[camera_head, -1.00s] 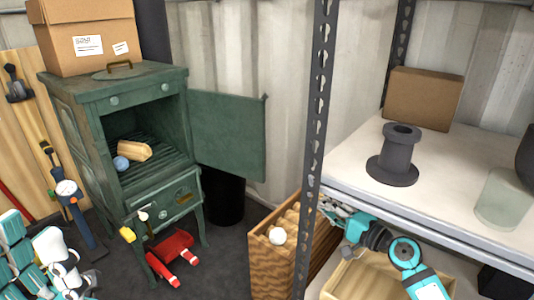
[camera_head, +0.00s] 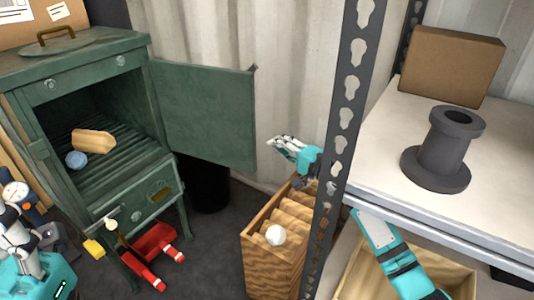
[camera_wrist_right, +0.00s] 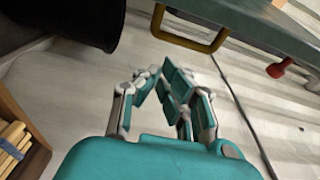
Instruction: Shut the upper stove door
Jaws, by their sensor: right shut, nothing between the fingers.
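The green stove (camera_head: 100,165) stands at the left in the head view, its upper compartment open. The upper stove door (camera_head: 205,115) is swung wide out to the right. My right gripper (camera_head: 279,143) is just right of the door's free edge, apart from it, its arm passing behind the shelf post. It is shut and empty. In the right wrist view, my right gripper (camera_wrist_right: 165,85) points toward a green panel (camera_wrist_right: 265,30) with a brass handle (camera_wrist_right: 212,42), which looks like the door. My left gripper (camera_head: 18,235) is partly in view at the lower left; its fingers are unclear.
A perforated shelf post (camera_head: 345,115) stands by my right arm, with a shelf (camera_head: 385,130) bearing a dark spool (camera_head: 441,150) and a cardboard box (camera_head: 450,66). A wooden crate (camera_head: 270,270) is below my gripper. A black bin (camera_head: 206,185) stands beneath the door.

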